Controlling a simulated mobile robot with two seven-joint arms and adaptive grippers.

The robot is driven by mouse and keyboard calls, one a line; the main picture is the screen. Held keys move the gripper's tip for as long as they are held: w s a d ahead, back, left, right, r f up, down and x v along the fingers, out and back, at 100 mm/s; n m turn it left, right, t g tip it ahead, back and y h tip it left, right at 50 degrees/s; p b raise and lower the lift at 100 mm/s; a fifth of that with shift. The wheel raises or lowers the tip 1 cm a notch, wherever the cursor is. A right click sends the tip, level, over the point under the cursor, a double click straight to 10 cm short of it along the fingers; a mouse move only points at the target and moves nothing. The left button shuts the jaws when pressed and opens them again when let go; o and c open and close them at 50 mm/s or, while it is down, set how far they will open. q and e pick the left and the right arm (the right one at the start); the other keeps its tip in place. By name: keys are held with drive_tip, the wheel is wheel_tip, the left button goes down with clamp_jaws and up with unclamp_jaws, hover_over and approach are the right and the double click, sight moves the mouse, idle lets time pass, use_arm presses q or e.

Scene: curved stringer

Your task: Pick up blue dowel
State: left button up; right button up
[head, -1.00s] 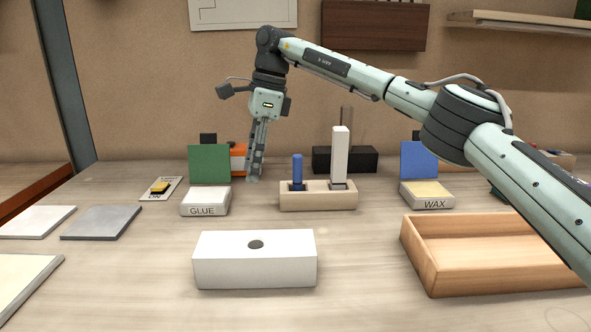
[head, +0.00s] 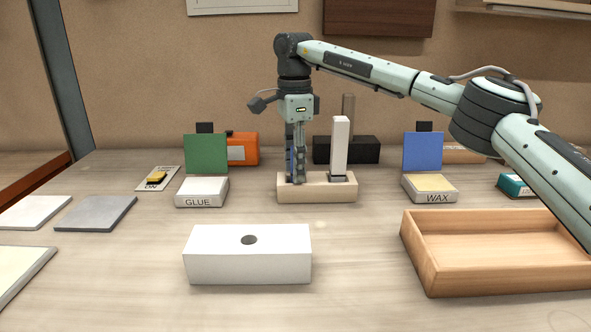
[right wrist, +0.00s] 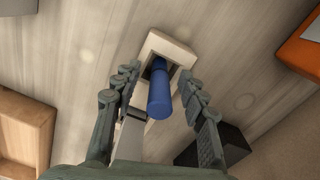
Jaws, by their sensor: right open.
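The blue dowel (right wrist: 160,95) stands upright in a slot of the pale wooden holder (head: 318,190). In the head view the dowel is mostly hidden behind my right gripper's fingers (head: 297,170). In the right wrist view my right gripper (right wrist: 163,90) is open, with one finger on each side of the dowel and a visible gap on both sides. A white bar (head: 340,148) stands in the other slot of the holder. My left gripper is not in view.
A white block with a hole (head: 250,256) lies in front of the holder. The GLUE box (head: 201,191) is left, the WAX box (head: 429,188) right. A wooden tray (head: 425,262) is at front right. A black block (head: 365,151) stands behind.

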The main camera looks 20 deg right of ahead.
clamp_jaws()
idle(0.3)
